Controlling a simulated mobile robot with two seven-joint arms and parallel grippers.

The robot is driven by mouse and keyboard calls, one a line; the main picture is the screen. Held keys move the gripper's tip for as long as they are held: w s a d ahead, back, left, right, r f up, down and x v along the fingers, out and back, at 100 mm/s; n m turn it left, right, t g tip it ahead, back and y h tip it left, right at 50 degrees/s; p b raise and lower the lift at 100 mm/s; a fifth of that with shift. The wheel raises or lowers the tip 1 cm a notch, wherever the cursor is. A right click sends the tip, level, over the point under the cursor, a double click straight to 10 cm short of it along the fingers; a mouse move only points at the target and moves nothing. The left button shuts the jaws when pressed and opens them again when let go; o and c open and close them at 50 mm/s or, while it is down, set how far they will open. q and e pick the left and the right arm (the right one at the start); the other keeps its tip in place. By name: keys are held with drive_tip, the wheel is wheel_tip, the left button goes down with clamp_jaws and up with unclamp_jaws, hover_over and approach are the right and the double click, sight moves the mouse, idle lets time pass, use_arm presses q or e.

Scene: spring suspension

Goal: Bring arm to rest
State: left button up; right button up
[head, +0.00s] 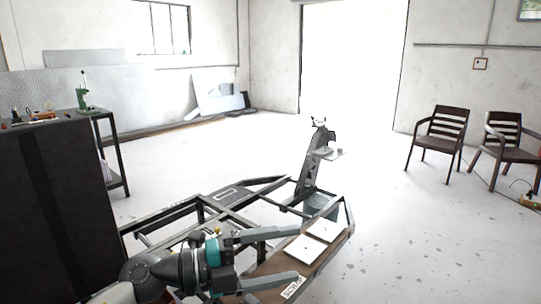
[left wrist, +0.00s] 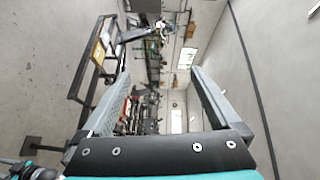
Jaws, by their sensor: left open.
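My left arm comes in at the bottom left of the head view. Its gripper (head: 299,256) is open, with two long grey fingers spread apart and nothing between them. The fingers reach right, over or close beside a brown board on a dark metal frame (head: 178,222); the exact height cannot be told. In the left wrist view the same gripper (left wrist: 160,72) shows both fingers wide apart with only the distant room between them. My right gripper is in neither view.
White square plates (head: 300,248) lie on the board. A black cabinet (head: 55,210) is at left. Two chairs (head: 438,136) stand at right. Open floor (head: 420,240) lies right of the frame.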

use_arm(q)
drive_tip(key=w+a+r+n+t+y, duration=0.35)
drive_tip(key=a+n+t+y, duration=0.35)
drive_tip(key=n+t, duration=0.8)
drive_tip(key=s+a+f+n+g+y, duration=0.2)
drive_tip(key=a+f+n+g+y, duration=0.1)
drive_tip(key=a+f+n+y, duration=0.4)
drive_tip(key=s+a+f+n+g+y, duration=0.35)
drive_tip(key=a+f+n, duration=0.2)
drive_tip(key=f, duration=0.25)
drive_tip(key=s+d+f+n+g, duration=0.1)
drive_tip(key=s+f+g, duration=0.5)
drive_tip(key=s, duration=0.4)
drive_tip(key=s+d+f+n+g, duration=0.1)
drive_tip(key=s+f+g, duration=0.3)
drive_tip(key=s+f, duration=0.55)
drive_tip(key=s+f+g, duration=0.2)
drive_tip(key=s+f, duration=0.1)
drive_tip(key=f, duration=1.8)
drive_tip(key=s+a+f, duration=0.3)
drive_tip(key=s+f, duration=1)
drive_tip(key=s, duration=0.2)
drive_tip(key=shift+m+g+h, duration=0.35)
